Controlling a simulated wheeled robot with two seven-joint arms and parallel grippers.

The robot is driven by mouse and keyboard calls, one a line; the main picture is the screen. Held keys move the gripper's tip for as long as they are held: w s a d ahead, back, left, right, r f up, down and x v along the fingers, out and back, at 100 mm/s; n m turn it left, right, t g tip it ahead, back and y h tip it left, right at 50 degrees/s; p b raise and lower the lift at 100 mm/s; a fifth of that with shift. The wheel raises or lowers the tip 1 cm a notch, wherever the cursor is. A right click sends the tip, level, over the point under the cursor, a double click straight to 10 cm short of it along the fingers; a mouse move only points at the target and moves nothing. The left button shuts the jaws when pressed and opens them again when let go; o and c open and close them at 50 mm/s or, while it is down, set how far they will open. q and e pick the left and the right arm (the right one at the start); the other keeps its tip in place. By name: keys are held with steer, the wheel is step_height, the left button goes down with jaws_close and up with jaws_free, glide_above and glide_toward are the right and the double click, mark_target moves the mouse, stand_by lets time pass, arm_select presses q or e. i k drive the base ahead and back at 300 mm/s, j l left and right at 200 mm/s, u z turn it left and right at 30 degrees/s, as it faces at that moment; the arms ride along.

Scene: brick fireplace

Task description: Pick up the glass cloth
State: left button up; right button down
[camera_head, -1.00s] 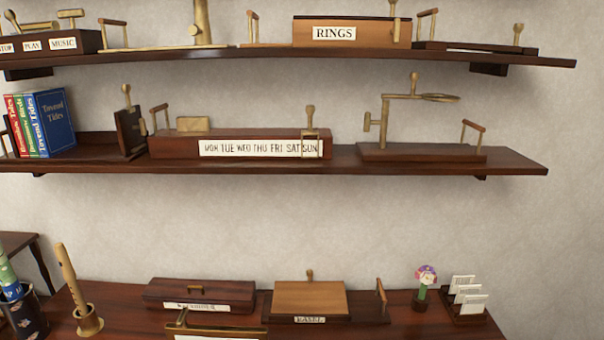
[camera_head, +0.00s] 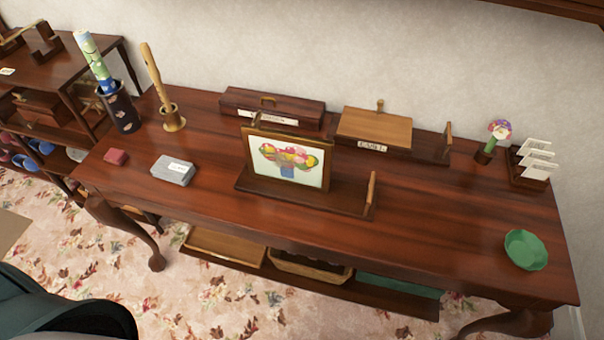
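A small grey folded-looking block (camera_head: 172,171) with a white label lies on the left front part of the dark wooden table (camera_head: 420,215). The label is too small to read, so I cannot tell for sure that it is the glass cloth. A small red block (camera_head: 116,157) lies to its left. Neither of my grippers shows in the head view.
A framed flower picture (camera_head: 288,162) stands mid-table on a wooden stand. A dark vase (camera_head: 121,112) and a flute holder (camera_head: 172,121) stand back left. A green dish (camera_head: 526,250) sits front right. The table's front middle is clear.

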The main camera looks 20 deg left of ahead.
mark_target(167, 168)
steer(key=u, duration=1.45)
steer(key=k+j+z, duration=0.1)
steer(key=z, duration=0.15)
steer(key=j, duration=0.1)
